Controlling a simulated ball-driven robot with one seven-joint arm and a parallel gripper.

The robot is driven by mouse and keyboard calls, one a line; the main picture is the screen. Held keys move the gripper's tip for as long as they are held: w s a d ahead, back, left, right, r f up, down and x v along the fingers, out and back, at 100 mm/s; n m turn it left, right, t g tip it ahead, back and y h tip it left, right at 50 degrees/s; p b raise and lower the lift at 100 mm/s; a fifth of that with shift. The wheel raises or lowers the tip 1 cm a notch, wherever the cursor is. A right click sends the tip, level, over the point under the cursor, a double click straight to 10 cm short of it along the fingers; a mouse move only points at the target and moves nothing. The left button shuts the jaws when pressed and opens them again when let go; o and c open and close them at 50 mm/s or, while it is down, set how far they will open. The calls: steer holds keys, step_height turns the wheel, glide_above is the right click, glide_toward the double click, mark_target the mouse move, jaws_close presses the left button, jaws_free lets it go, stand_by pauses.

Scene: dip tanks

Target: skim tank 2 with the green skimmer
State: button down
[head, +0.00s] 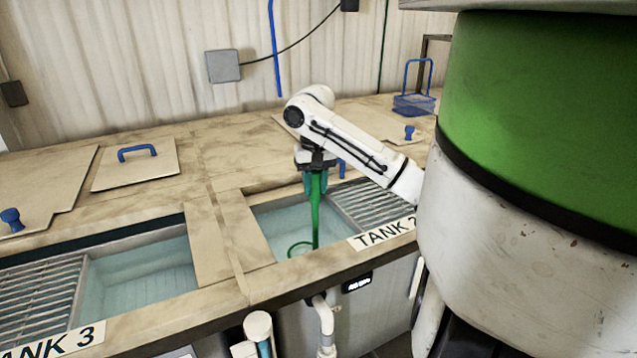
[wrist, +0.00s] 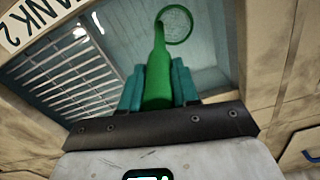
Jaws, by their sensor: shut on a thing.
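My gripper (head: 316,183) is shut on the handle of the green skimmer (head: 315,215) and holds it upright over tank 2 (head: 272,218). The skimmer's round hoop (head: 300,249) is low in the tank, at or near the water; I cannot tell how deep it sits. In the wrist view the green skimmer (wrist: 158,70) runs out from between the teal fingertips (wrist: 157,85), with its net hoop (wrist: 176,24) at the far end over the tank. The tank 2 label (head: 385,236) is on the front edge.
A metal grate (head: 375,205) covers the right part of tank 2. Tank 3 (head: 140,275) lies open to the left with its own grate (head: 38,290). A lid with a blue handle (head: 137,153) rests behind. A blue basket (head: 414,103) stands at the back right.

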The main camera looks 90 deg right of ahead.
steer(key=shift+w+a, duration=0.55)
steer(key=shift+a, duration=0.25)
steer(key=shift+w+a, duration=0.6)
steer(key=shift+a, duration=0.2)
steer(key=shift+w+a, duration=0.55)
steer(key=shift+a, duration=0.25)
